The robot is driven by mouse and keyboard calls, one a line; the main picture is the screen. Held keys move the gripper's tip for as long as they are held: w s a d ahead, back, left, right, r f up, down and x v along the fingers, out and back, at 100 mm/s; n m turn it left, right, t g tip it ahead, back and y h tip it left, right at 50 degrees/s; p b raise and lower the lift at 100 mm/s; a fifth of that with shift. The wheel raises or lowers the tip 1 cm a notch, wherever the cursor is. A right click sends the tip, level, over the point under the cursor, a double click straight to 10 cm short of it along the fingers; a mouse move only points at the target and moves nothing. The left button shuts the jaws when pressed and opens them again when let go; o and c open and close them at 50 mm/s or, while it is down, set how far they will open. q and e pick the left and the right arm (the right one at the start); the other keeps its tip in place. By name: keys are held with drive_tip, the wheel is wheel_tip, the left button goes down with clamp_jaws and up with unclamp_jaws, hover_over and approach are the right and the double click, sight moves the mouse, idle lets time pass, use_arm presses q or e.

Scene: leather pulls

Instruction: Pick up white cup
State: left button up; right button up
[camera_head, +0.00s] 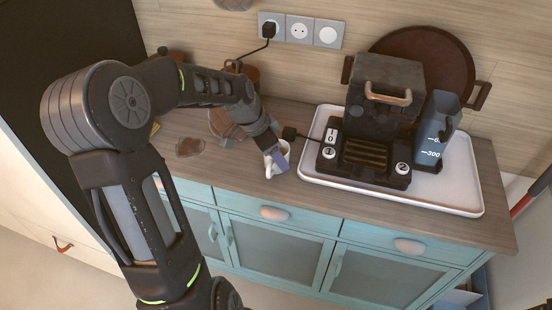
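The small white cup (269,171) is near the front edge of the wooden counter, left of the white tray. Only part of it shows; my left gripper covers the rest. My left arm comes in from the left, and my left gripper (278,158) points down right at the cup, with a grey-blue finger against or in front of its right side. I cannot tell whether the fingers touch the cup or how far apart they are. My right gripper is not in view.
A white tray (465,208) holds a dark coffee machine (385,112) and a dark water tank (437,130). A round brown tray (425,55) leans on the wall behind. Brown vessels stand behind my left arm. Teal cabinets (275,240) are below the counter.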

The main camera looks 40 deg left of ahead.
use_arm(q)
wheel_tip(320, 180, up, 10)
drive_tip(key=b, duration=0.1)
idle(0.5)
